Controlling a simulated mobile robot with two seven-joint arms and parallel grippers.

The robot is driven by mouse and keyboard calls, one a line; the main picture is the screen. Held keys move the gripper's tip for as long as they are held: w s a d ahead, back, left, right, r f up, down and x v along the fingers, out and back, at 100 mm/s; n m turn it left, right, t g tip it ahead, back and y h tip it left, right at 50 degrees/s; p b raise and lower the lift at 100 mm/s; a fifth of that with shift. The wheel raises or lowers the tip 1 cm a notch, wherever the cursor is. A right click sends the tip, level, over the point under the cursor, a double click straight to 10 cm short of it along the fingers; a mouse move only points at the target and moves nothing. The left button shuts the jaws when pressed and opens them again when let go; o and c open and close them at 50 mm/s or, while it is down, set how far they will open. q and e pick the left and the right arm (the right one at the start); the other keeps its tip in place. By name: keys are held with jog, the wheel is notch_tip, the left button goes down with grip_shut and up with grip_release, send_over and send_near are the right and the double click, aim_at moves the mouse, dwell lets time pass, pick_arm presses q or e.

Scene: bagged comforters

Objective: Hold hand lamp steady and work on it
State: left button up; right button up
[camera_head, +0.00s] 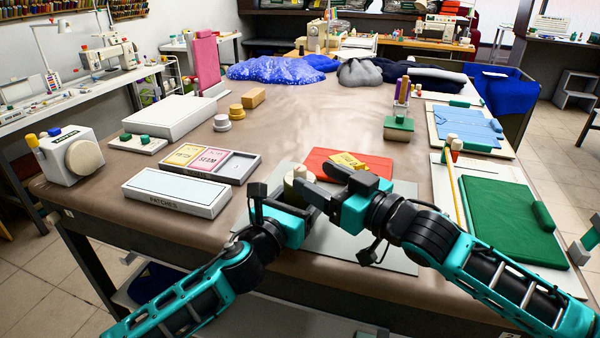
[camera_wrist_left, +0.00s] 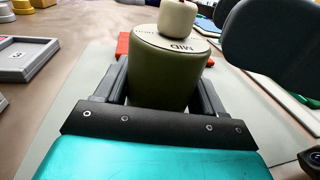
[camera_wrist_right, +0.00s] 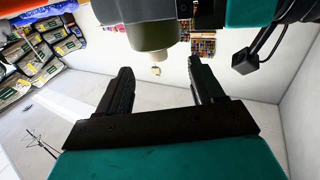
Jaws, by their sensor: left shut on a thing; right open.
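The hand lamp, an olive-green cylinder (camera_wrist_left: 165,75) with a pale top marked "MID" and a cream knob (camera_wrist_left: 178,19), stands between the fingers of my left gripper (camera_wrist_left: 163,95), which is shut on it. In the head view the lamp (camera_head: 297,184) is small and partly hidden by both grippers, above the grey mat (camera_head: 395,258). My right gripper (camera_head: 320,182) is open with its fingers close to the lamp's top; a dark part of it also shows at the right of the left wrist view. In the right wrist view the lamp (camera_wrist_right: 150,37) appears beyond the open fingers (camera_wrist_right: 162,88).
A red pad (camera_head: 322,160) with a yellow block (camera_head: 347,160) lies just behind the grippers. A patches box (camera_head: 176,192) and a sectioned tray (camera_head: 208,176) lie left. A green board (camera_head: 510,225) lies right. The brown table's (camera_head: 290,115) middle is fairly clear.

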aim_at(298, 167)
jog(key=a, duration=0.1)
jog(key=w+a+r+m+t+h, duration=0.1)
jog(key=w+a+t, duration=0.1)
jog(key=shift+w+a+r+h, duration=0.15)
jog(key=shift+a+r+h, duration=0.1)
jog(key=shift+a+h, duration=0.15)
jog(key=c, duration=0.3)
jog(key=shift+w+a+m+t+h, duration=0.15)
jog(key=shift+w+m+t+h, duration=0.15)
jog(key=shift+m+t+h, duration=0.15)
jog(key=shift+w+f+m+t+h, duration=0.35)
jog(key=shift+w+m+h, duration=0.1)
jog(key=shift+m+h, duration=0.35)
jog(key=shift+w+f+m+h, duration=0.15)
jog(key=shift+f+m+h, duration=0.35)
jog(key=shift+h, duration=0.25)
jog(key=shift+r, duration=0.1)
jog(key=shift+c, duration=0.3)
jog(key=c, duration=0.7)
